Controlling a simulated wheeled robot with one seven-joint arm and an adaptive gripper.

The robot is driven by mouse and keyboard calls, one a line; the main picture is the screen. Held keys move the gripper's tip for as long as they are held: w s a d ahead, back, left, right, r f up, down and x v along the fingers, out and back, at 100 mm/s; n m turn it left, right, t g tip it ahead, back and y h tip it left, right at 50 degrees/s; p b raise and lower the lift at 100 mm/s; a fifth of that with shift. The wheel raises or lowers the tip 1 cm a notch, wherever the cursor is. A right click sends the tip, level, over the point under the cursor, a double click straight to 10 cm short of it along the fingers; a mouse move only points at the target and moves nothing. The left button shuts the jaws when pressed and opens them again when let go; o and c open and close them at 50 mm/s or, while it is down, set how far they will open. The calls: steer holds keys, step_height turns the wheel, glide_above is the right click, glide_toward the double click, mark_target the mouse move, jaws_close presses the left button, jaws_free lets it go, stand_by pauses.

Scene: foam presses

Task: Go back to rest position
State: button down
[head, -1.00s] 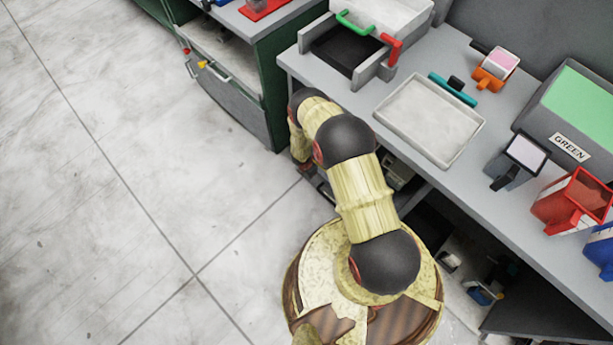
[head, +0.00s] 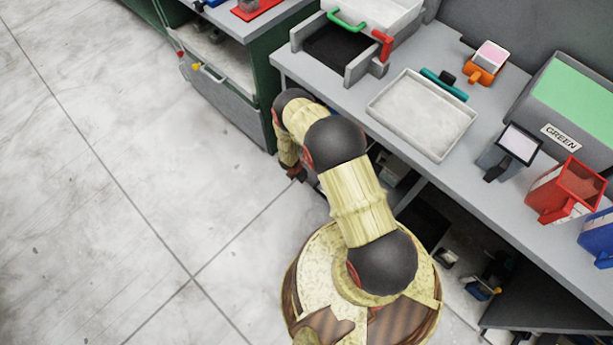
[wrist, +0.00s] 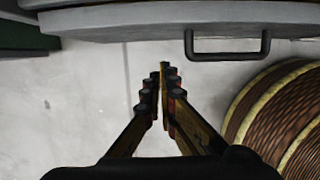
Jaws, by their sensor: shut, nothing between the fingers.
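My gripper (wrist: 164,75) is shut and empty in the wrist view, its dark fingers meeting above the pale floor (wrist: 90,100). In the head view my arm reaches from my base up and left, then bends down beside the front edge of the grey bench (head: 330,100). The fingertips are mostly hidden there by the arm and bench side.
A drawer front with a dark handle (wrist: 228,54) lies close ahead. On the bench are a press with green and red handles (head: 345,42), a white tray (head: 422,113), a GREEN box (head: 572,110) and a red bin (head: 565,190). Floor at left is clear.

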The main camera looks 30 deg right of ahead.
steer(key=p+v, duration=0.2)
steer(key=v, duration=0.6)
steer(key=shift+w+r, duration=0.2)
steer(key=shift+w, duration=0.05)
steer(key=s+d+r+m+g+h, duration=0.2)
steer(key=s+d+r+m+g, duration=0.15)
steer(key=s+r+m, duration=0.45)
step_height(320, 180, up, 32)
steer(key=s+a+m+y, duration=0.1)
steer(key=s+a+m, duration=0.15)
steer(key=m, duration=0.65)
steer(key=s+a+r+m+t+y, duration=0.1)
steer(key=s+a+r+t, duration=0.1)
steer(key=r, duration=0.9)
steer(key=s+a+r+m+t+y, duration=0.1)
steer(key=s+a+r+m+t, duration=0.1)
steer(key=s+r, duration=0.4)
steer(key=s+a+r+m+t+y, duration=0.1)
steer(key=s+a+r+t, duration=0.3)
steer(key=r, duration=1.3)
steer(key=shift+s+a+m+y, duration=0.3)
steer(key=shift+s+a, duration=0.15)
steer(key=shift+s, duration=0.15)
